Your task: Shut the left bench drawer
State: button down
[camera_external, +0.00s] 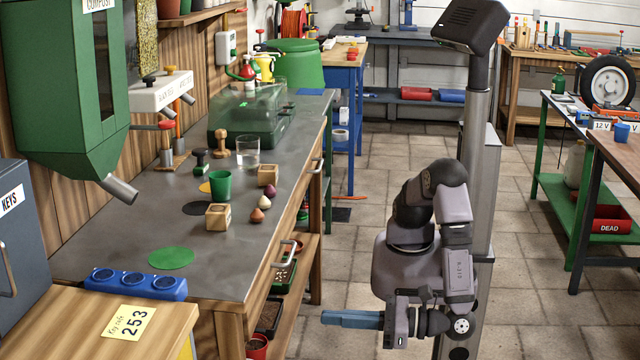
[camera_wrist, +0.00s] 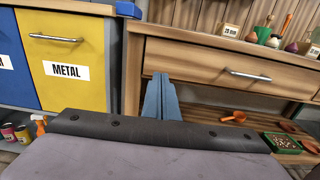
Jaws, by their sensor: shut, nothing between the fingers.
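The wooden bench (camera_external: 215,262) runs along the left in the external view. Its nearer drawer, the left one when faced, has a wooden front with a metal bar handle (camera_external: 287,254). In the wrist view the drawer front (camera_wrist: 195,62) fills the upper right, with its handle (camera_wrist: 248,75) right of my fingers. I cannot tell how far the drawer stands out. My gripper (camera_external: 324,318) is shut and empty, its blue fingers pointing left toward the bench. In the wrist view the fingertips (camera_wrist: 161,76) overlap the left part of the drawer front; contact is not visible.
A yellow METAL bin front (camera_wrist: 68,60) stands left of the bench. A lower shelf (camera_wrist: 215,112) holds an orange scoop (camera_wrist: 233,117) and a green tray (camera_wrist: 282,142). A green cup (camera_external: 220,187) and blocks stand on the benchtop. The tiled floor (camera_external: 540,275) right of my arm is clear.

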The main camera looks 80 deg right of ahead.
aim_at(253, 311)
jog(key=shift+w, duration=0.1)
jog(key=w, duration=1.4)
